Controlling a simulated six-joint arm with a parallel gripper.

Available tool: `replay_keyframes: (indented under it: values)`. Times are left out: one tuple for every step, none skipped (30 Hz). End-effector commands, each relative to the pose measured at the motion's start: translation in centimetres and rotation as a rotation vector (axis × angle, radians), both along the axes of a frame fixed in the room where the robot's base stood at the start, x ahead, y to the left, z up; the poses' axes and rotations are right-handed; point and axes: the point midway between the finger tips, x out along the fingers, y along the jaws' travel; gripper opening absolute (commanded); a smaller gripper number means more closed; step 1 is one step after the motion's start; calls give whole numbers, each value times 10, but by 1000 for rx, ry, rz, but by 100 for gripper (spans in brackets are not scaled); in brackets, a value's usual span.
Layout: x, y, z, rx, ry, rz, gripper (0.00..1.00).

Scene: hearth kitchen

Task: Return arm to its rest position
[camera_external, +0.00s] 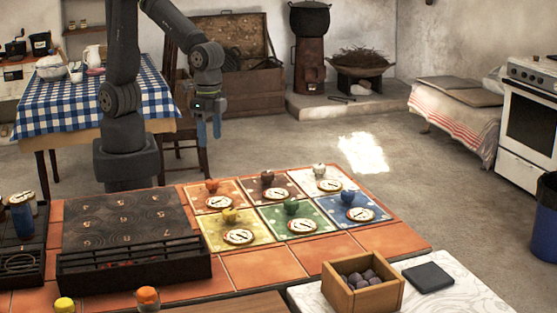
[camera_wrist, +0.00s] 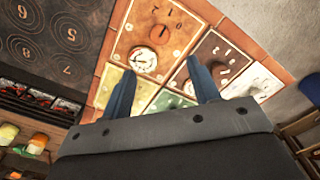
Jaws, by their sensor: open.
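My gripper (camera_external: 208,130) hangs over the far edge of the tiled counter in the external view, pointing down, with its blue fingers apart. In the wrist view my gripper (camera_wrist: 163,88) is open, with nothing between the fingertips. It is apart from the coloured tiles. The orange tile (camera_external: 197,204) and other coloured tiles lie on the counter (camera_external: 262,271) in front of it, each with a round dial and a small knob-like item. The orange tile (camera_wrist: 165,22) also shows past the fingertips in the wrist view.
A dark numbered board (camera_external: 120,215) lies left of the tiles. A wooden box of dark round items (camera_external: 345,296) and a dark flat block (camera_external: 428,277) stand at the front right. A table with a checked cloth (camera_external: 75,104) is behind my arm. The floor beyond the counter is open.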

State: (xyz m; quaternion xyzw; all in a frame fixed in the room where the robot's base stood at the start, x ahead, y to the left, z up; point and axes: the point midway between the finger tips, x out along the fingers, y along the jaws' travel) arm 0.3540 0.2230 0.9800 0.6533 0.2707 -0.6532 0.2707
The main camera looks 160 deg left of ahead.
Motion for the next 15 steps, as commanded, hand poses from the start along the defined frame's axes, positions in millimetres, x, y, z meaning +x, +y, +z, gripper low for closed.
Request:
replay_keyframes:
  values:
    - [-1,0,-12,-3,4,0,56]
    - [-1,0,-18,-3,4,0,56]
    - [-1,-1,-26,-4,5,0,56]
    - [-1,0,-32,-3,4,0,56]
    - [-1,0,-38,-3,4,0,56]
    - [0,0,-45,-3,4,0,56]
    - [-1,0,-51,-3,4,0,56]
    - [-1,0,-57,-3,4,0,56]
    - [-1,-1,-64,-4,5,0,56]
    - [-1,0,-69,-3,4,0,56]
    - [-1,-1,-75,-4,5,0,56]
    - [-1,0,-81,-2,4,0,56]
    - [-1,0,-86,-3,4,0,56]
    - [0,0,-91,-2,4,0,56]
    - [-1,0,-97,-2,4,0,56]
